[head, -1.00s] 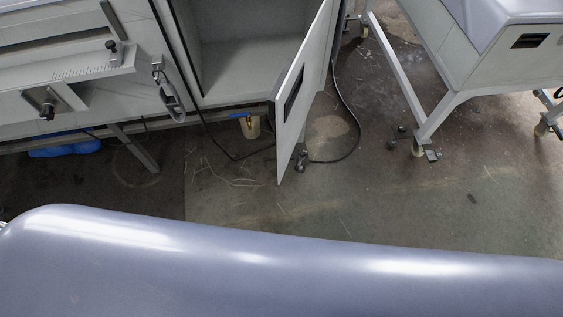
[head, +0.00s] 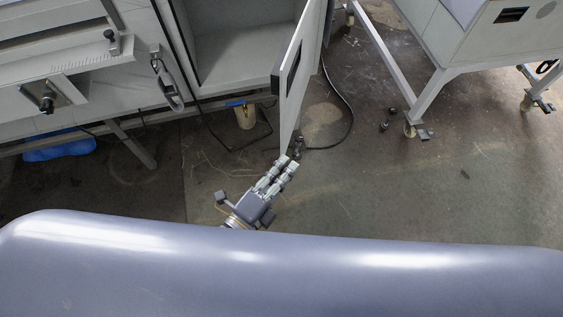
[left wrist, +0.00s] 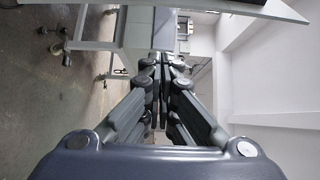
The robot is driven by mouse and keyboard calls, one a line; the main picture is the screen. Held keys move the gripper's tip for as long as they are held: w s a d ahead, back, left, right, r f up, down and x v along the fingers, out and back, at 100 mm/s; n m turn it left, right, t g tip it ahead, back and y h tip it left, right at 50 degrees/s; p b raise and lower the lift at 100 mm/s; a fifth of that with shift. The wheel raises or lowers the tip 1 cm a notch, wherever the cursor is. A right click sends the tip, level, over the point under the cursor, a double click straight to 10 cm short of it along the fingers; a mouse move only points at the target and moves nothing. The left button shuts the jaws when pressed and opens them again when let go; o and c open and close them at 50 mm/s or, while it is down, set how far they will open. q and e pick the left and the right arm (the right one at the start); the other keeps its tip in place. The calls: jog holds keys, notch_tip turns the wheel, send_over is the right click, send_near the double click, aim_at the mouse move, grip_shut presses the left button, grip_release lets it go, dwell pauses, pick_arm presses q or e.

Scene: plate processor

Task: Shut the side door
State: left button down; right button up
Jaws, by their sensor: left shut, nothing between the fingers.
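The side door (head: 297,75) is a light panel with a dark handle recess (head: 292,70). In the head view it stands open, swung out from the cabinet (head: 235,45), whose inside shows to its left. My left gripper (head: 290,165) is shut and empty, at the door's lower free end in the head view. I cannot tell whether it touches the door. In the left wrist view the shut fingers (left wrist: 165,62) point ahead, with a pale panel edge (left wrist: 245,8) across the top. My right gripper is not in view.
A machine on a wheeled frame (head: 440,90) stands at the right. A black cable (head: 345,120) lies on the floor behind the door. A yellowish container (head: 245,117) and a blue object (head: 60,146) sit under the cabinet. The floor (head: 400,190) in front is clear.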

pick_arm(q)
jog(key=p+x, duration=0.1)
jog(key=x, duration=0.7)
jog(key=a, duration=0.2)
jog(key=a+p, duration=0.1)
jog(key=a, duration=0.1)
jog(key=shift+w, duration=0.4)
jog(key=shift+a, duration=0.1)
